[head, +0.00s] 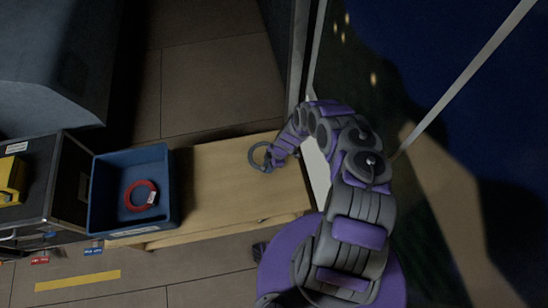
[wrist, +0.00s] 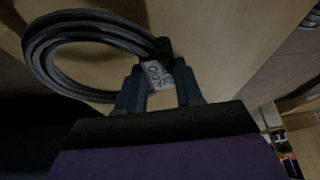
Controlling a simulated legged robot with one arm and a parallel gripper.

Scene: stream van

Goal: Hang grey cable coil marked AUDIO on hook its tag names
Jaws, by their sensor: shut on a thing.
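The grey cable coil (wrist: 85,30) is held in my gripper (wrist: 160,88), which is shut on it near its tag. The white tag (wrist: 158,74) sits between the two fingers in the wrist view; its dark lettering is turned and too small to read surely. In the head view the coil (head: 260,156) is at the fingertips of my gripper (head: 270,158), over the far right part of the wooden bench top. I cannot tell the gap between coil and wood. The hook is not clearly seen in either view.
A blue bin (head: 104,198) with a red coil (head: 138,196) inside stands left on the wooden bench (head: 215,185). A dark case (head: 68,175) with a yellow thing (head: 12,180) is further left. Small red and blue labels (head: 40,261) show near the case's lower edge. A pale post stands right of my arm.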

